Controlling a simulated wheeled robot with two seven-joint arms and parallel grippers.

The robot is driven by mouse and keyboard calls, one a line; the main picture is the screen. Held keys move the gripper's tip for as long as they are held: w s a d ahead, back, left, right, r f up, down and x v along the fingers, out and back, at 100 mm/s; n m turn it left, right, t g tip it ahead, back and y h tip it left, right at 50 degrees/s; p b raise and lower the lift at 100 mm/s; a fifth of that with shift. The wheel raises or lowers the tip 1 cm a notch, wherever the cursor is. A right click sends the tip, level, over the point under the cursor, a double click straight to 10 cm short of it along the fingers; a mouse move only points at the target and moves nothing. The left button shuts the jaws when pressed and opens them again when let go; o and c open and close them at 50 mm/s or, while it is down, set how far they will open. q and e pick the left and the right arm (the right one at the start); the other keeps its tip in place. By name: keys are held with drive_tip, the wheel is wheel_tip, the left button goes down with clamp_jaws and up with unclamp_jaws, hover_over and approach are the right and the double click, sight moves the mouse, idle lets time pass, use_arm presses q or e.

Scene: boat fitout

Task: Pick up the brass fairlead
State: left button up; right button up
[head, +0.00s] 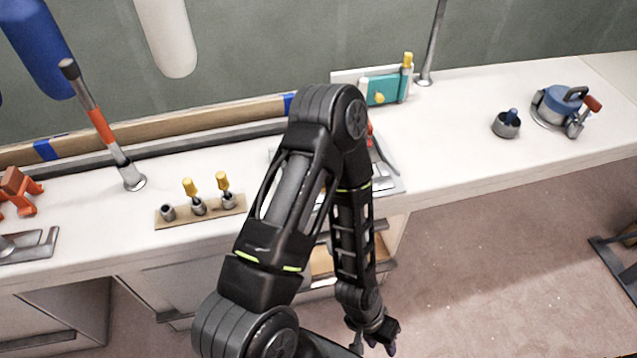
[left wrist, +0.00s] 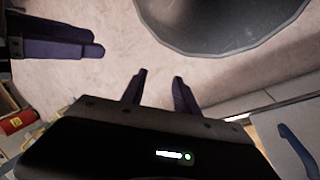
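I cannot make out the brass fairlead in either view; my arm covers the middle of the bench in the head view. My left gripper (head: 376,345) hangs low in front of the bench, above the floor. In the left wrist view its two fingers (left wrist: 158,85) stand apart with nothing between them. Another pair of dark fingers, apparently my right gripper (left wrist: 62,42), shows at the upper left of that view, seen from the side; its opening is unclear. My right gripper is not seen in the head view.
The white bench (head: 455,150) runs across the head view. A wooden holder (head: 180,217) carries small cups and yellow-handled tools. A teal box (head: 383,89) stands at the back, a blue-topped pot (head: 562,103) at right. An open wooden drawer (head: 320,263) is partly behind my arm.

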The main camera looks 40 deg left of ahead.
use_arm(q)
drive_tip(key=shift+o, duration=0.4)
drive_tip(key=shift+o, duration=0.7)
drive_tip(key=shift+w, duration=0.1)
drive_tip(key=shift+o, duration=0.3)
drive_tip(key=w+a+r+m+g+b, duration=0.1)
drive_tip(key=w+a+r+m+b, duration=0.1)
drive_tip(key=w+m, duration=0.3)
drive_tip(key=shift+w+a+r+y, duration=0.2)
drive_tip(key=shift+w+r+y, duration=0.2)
drive_tip(key=shift+w+r, duration=0.45)
drive_tip(key=w+a+r+m+y+b, duration=0.1)
drive_tip(key=w+a+r+y, duration=0.4)
drive_tip(key=a+r, duration=0.6)
drive_tip(key=w+a+r+m+t+y+b, duration=0.1)
drive_tip(key=w+a+r+y, duration=0.4)
drive_tip(key=a+r, duration=0.7)
wheel_tip(320, 180, up, 2)
drive_tip(key=w+m+b, duration=0.1)
drive_tip(key=w+m, duration=0.1)
drive_tip(key=shift+w+m+t+y, duration=0.3)
drive_tip(key=shift+w, duration=0.1)
